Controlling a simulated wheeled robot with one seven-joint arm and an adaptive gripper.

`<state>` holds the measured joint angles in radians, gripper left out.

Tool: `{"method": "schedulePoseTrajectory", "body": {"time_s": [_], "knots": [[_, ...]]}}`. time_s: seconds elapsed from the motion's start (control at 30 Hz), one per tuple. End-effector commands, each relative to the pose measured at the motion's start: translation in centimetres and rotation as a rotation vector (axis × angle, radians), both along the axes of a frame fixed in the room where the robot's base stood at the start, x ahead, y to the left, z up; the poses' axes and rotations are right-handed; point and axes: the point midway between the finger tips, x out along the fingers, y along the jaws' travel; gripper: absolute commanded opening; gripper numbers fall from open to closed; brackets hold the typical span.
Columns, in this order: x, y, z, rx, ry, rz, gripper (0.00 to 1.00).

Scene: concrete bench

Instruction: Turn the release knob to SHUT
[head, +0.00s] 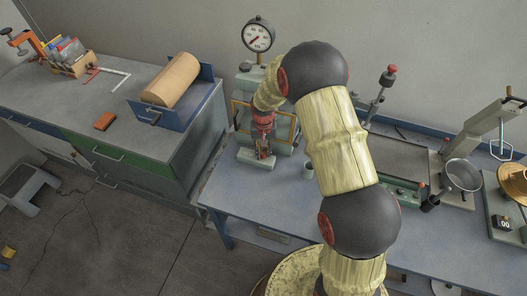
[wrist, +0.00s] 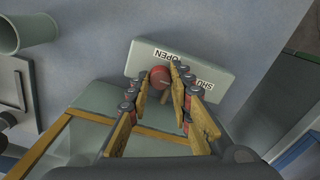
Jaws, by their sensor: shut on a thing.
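The release knob is a round red ball (wrist: 160,76) in the wrist view, over a pale grey-green base plate (wrist: 140,60). The plate has an OPEN label (wrist: 172,55) and a SHUT label (wrist: 203,82), both upside down in this view. The knob lies nearer to OPEN. My gripper (wrist: 162,80) is shut on the knob, with a finger on either side. In the head view my gripper (head: 263,148) is low at the front of the pale press (head: 248,80), and it hides the knob there.
A dial gauge (head: 257,36) tops the press. A small grey-green cup (head: 308,170) stands just right of the press base. A green-based device (head: 400,190) and a pan (head: 461,175) stand farther right. The blue bench front (head: 255,205) is clear.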

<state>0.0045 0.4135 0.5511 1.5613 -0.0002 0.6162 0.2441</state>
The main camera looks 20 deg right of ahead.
Motion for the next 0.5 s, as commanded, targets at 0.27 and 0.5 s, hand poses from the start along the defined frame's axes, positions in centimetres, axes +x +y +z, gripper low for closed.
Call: {"method": "schedulePoseTrajectory", "body": {"time_s": [0.27,0.5], "knots": [[0.05,0.05,0.02,0.001,-0.001,-0.003,0.0],[0.04,0.05,0.02,0.001,-0.001,-0.003,0.29]]}}
